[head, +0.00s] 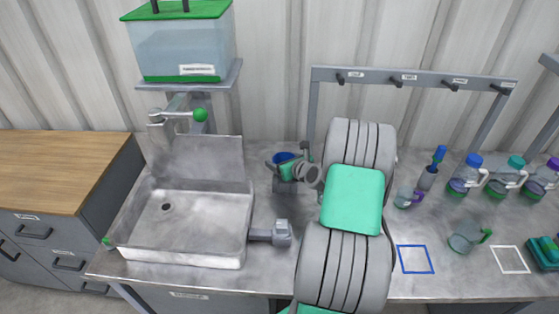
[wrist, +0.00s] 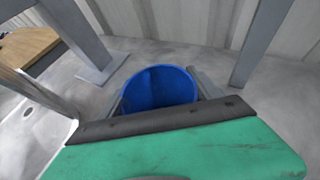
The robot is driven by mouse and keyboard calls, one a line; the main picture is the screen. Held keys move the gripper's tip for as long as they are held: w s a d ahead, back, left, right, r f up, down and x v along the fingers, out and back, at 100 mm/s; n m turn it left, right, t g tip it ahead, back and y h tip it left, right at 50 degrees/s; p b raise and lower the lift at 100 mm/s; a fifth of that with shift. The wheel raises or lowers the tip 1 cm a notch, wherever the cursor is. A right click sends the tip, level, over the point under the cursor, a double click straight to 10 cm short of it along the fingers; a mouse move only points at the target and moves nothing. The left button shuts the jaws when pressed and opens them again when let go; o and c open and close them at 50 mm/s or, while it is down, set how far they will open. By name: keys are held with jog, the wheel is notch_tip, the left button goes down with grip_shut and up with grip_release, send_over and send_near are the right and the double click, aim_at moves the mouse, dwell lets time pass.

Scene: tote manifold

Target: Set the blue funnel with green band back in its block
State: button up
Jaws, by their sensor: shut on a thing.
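The blue funnel (head: 283,156) is in my gripper (head: 284,163), above the counter just right of the sink. In the wrist view, the round open mouth of the funnel (wrist: 160,86) faces the camera between the two grey fingers of my gripper (wrist: 160,94). The fingers are shut on it. Its green band cannot be made out for certain, and its lower end is hidden. A grey block-like shape (head: 284,187) shows just below the funnel. I cannot tell whether the funnel is in it or above it.
The sink (head: 200,212) lies left, with a tap and green-lidded tank (head: 183,50) behind. A grey hook rack (head: 420,77) stands at the back.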

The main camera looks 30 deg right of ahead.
jog(key=shift+f, duration=0.15)
jog(key=shift+f, duration=0.1)
jog(key=shift+f, duration=0.15)
jog(key=o, duration=1.5)
jog(key=shift+c, duration=0.2)
jog(key=shift+b, duration=0.4)
jog(key=v, duration=0.2)
jog(key=b+v, duration=0.1)
jog(key=v, duration=0.1)
jog(key=b+v, duration=0.1)
jog(key=v, duration=0.2)
jog(key=shift+s+f, duration=0.3)
jog(key=shift+f, duration=0.05)
jog(key=shift+s+a+r, duration=0.15)
jog(key=shift+s, duration=0.15)
